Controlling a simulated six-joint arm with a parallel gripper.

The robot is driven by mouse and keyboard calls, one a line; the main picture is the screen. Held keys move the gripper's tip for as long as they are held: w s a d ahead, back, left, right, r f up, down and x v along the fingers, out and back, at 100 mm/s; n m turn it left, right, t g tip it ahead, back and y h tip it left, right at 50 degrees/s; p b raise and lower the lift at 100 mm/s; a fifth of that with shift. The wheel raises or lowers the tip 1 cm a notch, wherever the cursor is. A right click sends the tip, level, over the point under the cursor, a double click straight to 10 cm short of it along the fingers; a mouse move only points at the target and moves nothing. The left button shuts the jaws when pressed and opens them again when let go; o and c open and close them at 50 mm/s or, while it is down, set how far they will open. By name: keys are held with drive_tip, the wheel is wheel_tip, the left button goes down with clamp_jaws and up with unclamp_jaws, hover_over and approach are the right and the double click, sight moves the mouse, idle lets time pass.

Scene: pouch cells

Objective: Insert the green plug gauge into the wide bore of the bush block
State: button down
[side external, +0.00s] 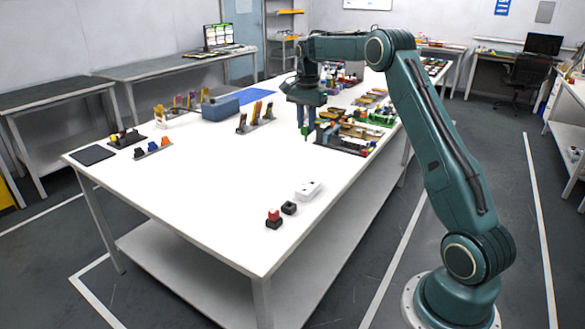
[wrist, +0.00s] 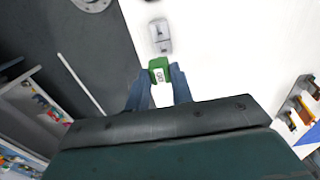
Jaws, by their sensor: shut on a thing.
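The green plug gauge (wrist: 158,74) is between the two blue-grey fingers of my gripper (wrist: 158,82) in the wrist view, with a pale label on its near face. A white block with dark openings (side external: 308,189), which looks like the bush block, sits on the table nearer the camera, apart from my gripper. It appears blurred beyond the gauge in the wrist view (wrist: 159,36). I cannot tell which bore is the wide one.
A small black block (side external: 289,208) and a red-topped black piece (side external: 273,219) stand beside the white block, near the table edge. Racks with several coloured parts (side external: 345,138) crowd the table behind my gripper. The white tabletop (side external: 215,190) left of the block is clear.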

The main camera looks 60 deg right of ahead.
drive_tip(key=shift+f, duration=0.1)
drive_tip(key=d+f, duration=0.5)
drive_tip(key=f, duration=0.5)
drive_tip(key=shift+f, duration=0.35)
drive_tip(key=shift+f, duration=0.25)
drive_tip(key=shift+f, duration=2.65)
drive_tip(key=shift+f, duration=1.65)
drive_tip(key=c, duration=1.1)
unclamp_jaws()
drive_tip(key=shift+c, duration=0.2)
drive_tip(key=shift+r, duration=0.1)
